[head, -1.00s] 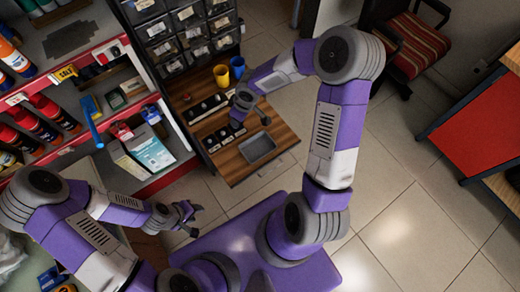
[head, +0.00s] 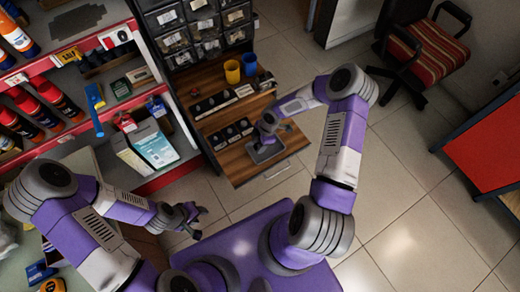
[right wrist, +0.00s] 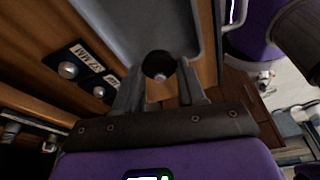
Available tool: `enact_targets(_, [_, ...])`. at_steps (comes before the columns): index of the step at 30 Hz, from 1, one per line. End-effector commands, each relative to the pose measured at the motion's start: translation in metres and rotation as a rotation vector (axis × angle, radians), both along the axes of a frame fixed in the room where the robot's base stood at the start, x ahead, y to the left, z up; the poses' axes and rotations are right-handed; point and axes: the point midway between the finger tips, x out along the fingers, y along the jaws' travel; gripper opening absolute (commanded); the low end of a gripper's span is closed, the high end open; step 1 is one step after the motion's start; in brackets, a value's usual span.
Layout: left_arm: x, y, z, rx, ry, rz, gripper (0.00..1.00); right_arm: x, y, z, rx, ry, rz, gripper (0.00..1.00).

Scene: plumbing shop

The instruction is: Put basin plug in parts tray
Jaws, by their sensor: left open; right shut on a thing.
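The basin plug (right wrist: 158,66), a round black piece with a small shiny metal part, is between the fingertips of my right gripper (right wrist: 160,80), which is shut on it. The parts tray (right wrist: 125,20), grey and shallow, lies just beyond the plug in the right wrist view. In the head view the tray (head: 265,156) sits on the wooden shelf, with my right gripper (head: 267,139) over it and partly covering it. The plug is hidden there, and I cannot tell its height above the tray floor. My left gripper (head: 190,219) is open and empty, away from the tray.
Several small dark fittings on labelled strips (head: 230,132) lie left of the tray. A yellow cup (head: 232,71) and a blue cup (head: 249,64) stand at the back. A drawer cabinet (head: 200,30) rises behind. A red-edged shelf (head: 100,140) with bottles is at left.

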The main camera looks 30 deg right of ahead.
Motion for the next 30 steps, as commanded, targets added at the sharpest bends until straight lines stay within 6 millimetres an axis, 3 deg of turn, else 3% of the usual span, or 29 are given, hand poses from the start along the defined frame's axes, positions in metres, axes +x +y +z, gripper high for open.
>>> enact_targets(12, [0.000, 0.000, -0.012, 0.000, 0.000, 0.000, 0.43, 0.000, 0.000, -0.044, 0.000, -0.001, -0.001, 0.12])
enact_targets(23, [0.000, 0.000, -0.016, 0.000, 0.000, 0.000, 0.43, 0.000, 0.000, -0.048, -0.001, -0.001, -0.001, 0.12])
enact_targets(24, [0.000, 0.000, -0.015, 0.000, 0.000, 0.000, 0.43, 0.000, 0.000, -0.046, 0.000, -0.001, -0.001, 0.46])
enact_targets(28, [0.000, 0.000, -0.014, 0.000, 0.000, 0.000, 0.43, 0.000, 0.000, -0.046, 0.000, -0.001, -0.001, 0.66])
enact_targets(30, [0.000, 0.000, -0.014, 0.000, 0.000, 0.000, 0.43, 0.000, 0.000, -0.046, 0.000, -0.001, -0.001, 0.66])
